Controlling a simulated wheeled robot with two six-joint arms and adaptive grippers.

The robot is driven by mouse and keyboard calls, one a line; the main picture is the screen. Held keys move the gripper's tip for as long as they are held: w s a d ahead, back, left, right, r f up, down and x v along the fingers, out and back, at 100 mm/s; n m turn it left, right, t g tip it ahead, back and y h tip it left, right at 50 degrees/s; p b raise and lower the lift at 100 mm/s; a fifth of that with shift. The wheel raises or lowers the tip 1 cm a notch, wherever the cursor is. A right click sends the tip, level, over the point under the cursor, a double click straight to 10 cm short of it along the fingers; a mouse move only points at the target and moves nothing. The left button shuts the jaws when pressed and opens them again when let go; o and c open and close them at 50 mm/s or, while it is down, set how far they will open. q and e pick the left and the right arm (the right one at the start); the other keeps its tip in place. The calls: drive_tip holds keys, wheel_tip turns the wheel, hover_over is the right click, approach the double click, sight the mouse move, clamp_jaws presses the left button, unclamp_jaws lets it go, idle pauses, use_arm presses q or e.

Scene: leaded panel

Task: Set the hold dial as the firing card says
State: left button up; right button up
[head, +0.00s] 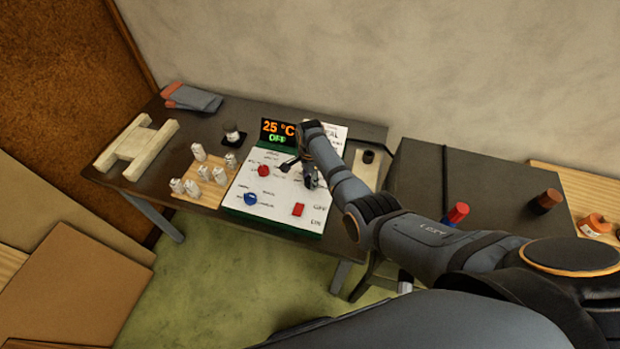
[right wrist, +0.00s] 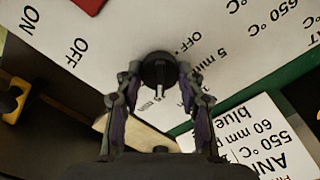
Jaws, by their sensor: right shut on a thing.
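The white control panel (head: 275,190) stands on the dark table. My right gripper (head: 298,172) is over the panel's upper right part. In the right wrist view my right gripper (right wrist: 158,76) has its fingers shut on a small black dial (right wrist: 158,68), one on each side. A pale mark shows on the dial, toward the bottom of the picture. The firing card (right wrist: 262,135) is partly in view, with "550 °C", "60 mm" and "blue" readable. My left gripper is out of view.
The panel also carries a red knob (head: 263,171), a blue knob (head: 250,199) and a red switch (head: 298,209). The display (head: 278,131) reads 25 °C, OFF. White pieces on a wooden board (head: 212,191) stand left of the panel. Gloves (head: 192,98) lie behind.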

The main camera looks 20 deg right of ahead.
drive_tip(key=shift+w+r, duration=0.1)
idle(0.3)
drive_tip(key=o, duration=1.2)
drive_tip(key=shift+c, duration=0.2)
wheel_tip(320, 180, up, 12)
